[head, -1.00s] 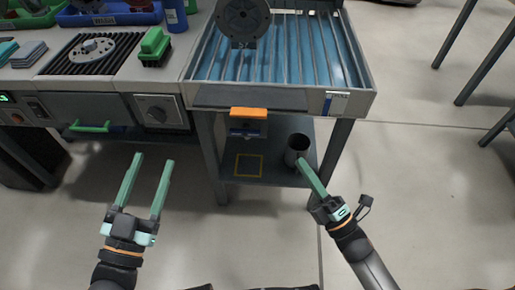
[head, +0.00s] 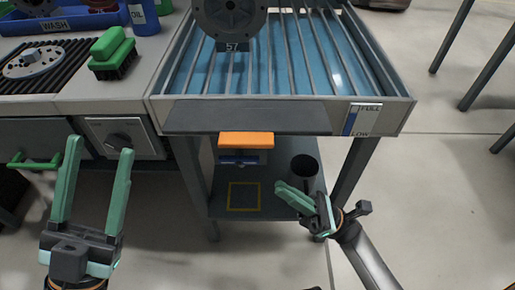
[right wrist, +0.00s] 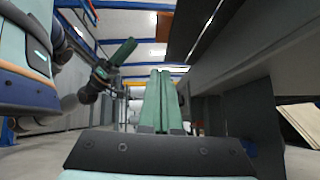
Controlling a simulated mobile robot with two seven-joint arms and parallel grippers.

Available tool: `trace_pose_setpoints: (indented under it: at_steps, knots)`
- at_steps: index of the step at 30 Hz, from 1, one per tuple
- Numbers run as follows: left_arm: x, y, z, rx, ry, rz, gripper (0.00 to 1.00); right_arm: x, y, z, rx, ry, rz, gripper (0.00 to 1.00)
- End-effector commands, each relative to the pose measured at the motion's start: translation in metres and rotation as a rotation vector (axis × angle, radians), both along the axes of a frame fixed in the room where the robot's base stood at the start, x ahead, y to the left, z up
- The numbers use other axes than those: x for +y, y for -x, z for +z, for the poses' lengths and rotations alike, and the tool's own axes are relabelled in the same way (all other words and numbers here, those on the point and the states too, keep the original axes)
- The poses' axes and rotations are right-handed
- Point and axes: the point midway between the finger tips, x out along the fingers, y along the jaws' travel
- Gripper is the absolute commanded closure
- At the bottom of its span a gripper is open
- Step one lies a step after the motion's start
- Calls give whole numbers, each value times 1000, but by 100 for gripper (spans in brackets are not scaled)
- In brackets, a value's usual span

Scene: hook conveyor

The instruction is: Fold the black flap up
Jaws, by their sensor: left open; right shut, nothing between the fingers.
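The black flap (head: 245,117) is a long dark panel at the front edge of the hook conveyor (head: 375,100), below its blue, ribbed bed. My right gripper (head: 283,190) is shut and empty, below and in front of the flap, its fingers pointing left in the head view. In the right wrist view its green fingers (right wrist: 162,74) lie together, and a dark edge, perhaps the flap, runs above them to the right. My left gripper (head: 100,147) is open and empty, in front of the counter, left of the flap.
An orange-topped block (head: 246,139) sits under the flap. A dark cup (head: 304,168) stands on the lower shelf (head: 240,215), which bears a yellow square outline. A grey disc part marked 57 (head: 232,15) is over the bed. The counter with a green brush (head: 113,50) is left.

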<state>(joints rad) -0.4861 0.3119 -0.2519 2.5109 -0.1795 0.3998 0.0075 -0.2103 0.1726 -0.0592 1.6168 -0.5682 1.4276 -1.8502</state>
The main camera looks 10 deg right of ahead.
Motion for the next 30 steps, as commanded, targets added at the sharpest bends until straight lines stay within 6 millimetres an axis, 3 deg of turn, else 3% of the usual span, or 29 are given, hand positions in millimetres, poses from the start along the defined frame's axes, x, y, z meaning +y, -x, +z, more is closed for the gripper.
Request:
trace_pose_setpoints:
  at_steps: [11, 18, 30]
  knots:
    - [1, 0, 7, 0, 5, -1, 42, 52, -17, 59, -4, -3, 0, 100]
    - [2, 0, 10, 0, 8, -2, 42, 50, -20, 88, -2, -1, 0, 100]
    - [2, 0, 10, -2, 9, -2, 42, 49, -20, 93, 0, -1, 1, 100]
